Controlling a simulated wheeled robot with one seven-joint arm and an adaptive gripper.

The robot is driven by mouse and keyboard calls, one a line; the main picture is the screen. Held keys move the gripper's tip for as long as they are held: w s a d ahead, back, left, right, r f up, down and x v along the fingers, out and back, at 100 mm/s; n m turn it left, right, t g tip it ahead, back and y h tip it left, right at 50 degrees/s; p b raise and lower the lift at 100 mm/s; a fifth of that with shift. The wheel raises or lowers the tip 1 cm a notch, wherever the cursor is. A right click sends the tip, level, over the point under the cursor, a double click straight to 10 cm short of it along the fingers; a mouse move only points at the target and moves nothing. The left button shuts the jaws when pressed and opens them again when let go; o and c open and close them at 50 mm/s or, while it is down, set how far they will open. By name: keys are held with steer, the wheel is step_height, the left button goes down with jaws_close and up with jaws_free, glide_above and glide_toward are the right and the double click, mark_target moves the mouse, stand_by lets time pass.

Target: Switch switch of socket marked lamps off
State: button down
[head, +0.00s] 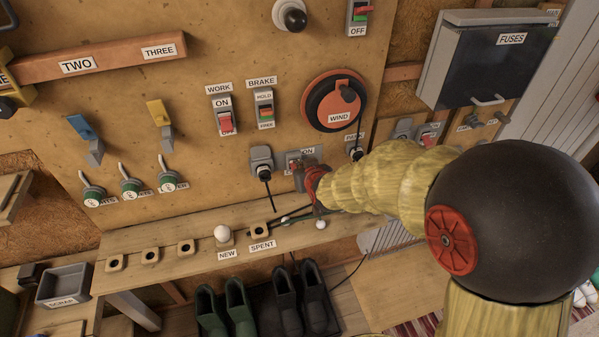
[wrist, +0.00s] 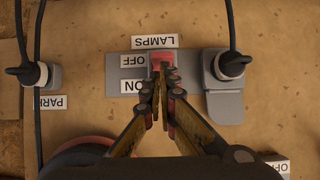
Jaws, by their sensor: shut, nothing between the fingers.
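The lamps switch plate (wrist: 115,72) is grey and fixed to the wall panel. Its LAMPS label (wrist: 155,41) reads upside down in the wrist view, with OFF and ON labels beside the switch. The red rocker (wrist: 162,60) shows at the OFF end; its ON end is hidden by my fingers. A socket with a black plug (wrist: 231,65) sits at the right of the plate. My gripper (wrist: 160,88) is shut and empty, its tips over or against the rocker; contact cannot be told. In the head view my gripper (head: 309,188) partly covers the plate (head: 293,158).
Another plugged socket, marked PARK (wrist: 35,75), is at the left in the wrist view, with cords hanging close by. In the head view, the WIND dial (head: 333,100) is above, and a wooden shelf (head: 200,226) with small bulbs lies below.

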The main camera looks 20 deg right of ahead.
steer(key=shift+s, duration=0.1)
steer(key=shift+s+f, duration=0.2)
steer(key=shift+s, duration=0.5)
